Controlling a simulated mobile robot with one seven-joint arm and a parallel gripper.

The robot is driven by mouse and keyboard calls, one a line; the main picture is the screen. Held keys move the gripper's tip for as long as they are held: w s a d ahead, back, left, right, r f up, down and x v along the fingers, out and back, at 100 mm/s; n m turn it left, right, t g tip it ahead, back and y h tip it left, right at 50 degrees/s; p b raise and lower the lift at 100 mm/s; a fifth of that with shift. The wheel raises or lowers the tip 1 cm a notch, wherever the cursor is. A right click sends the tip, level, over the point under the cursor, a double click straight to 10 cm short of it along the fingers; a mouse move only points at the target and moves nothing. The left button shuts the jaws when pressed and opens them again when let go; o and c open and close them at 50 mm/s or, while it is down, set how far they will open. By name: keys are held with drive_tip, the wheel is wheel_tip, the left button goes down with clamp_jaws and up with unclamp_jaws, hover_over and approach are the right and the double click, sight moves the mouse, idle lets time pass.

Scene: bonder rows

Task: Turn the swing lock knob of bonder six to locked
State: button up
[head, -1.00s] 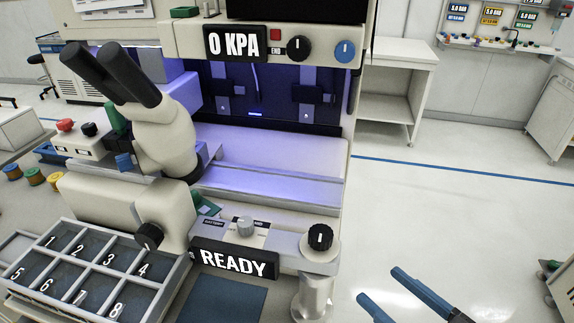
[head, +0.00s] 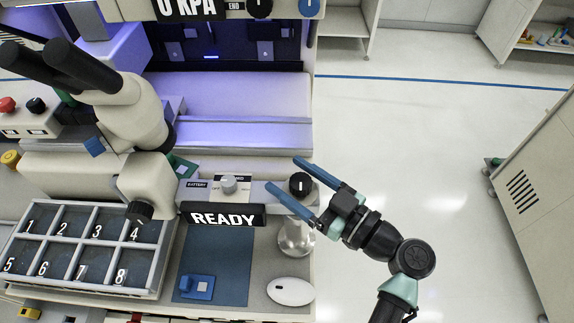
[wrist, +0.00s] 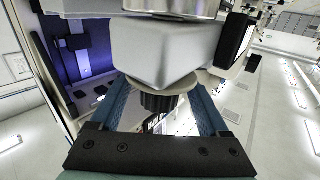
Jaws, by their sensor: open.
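A black round knob (head: 300,184) with a white pointer line sits at the right end of the bonder's front bar, above a metal post. No swing lock label or bonder number is readable. My gripper (head: 283,174) is open, its blue fingers on either side of this knob in the head view. In the wrist view the ridged black knob (wrist: 160,103) shows between the two spread fingers, with space at both sides; I cannot see contact. A grey knob (head: 229,184) stands left of it beside a BATTERY label. The READY display (head: 222,215) is just below.
A numbered tray (head: 146,270) and a microscope (head: 130,115) are at the left. A blue mat (head: 222,265) and a white mouse-like device (head: 291,291) lie in front. Floor is open on the right, with a pale cabinet (head: 525,200) beyond.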

drive_tip(key=shift+x, duration=0.85)
clamp_jaws()
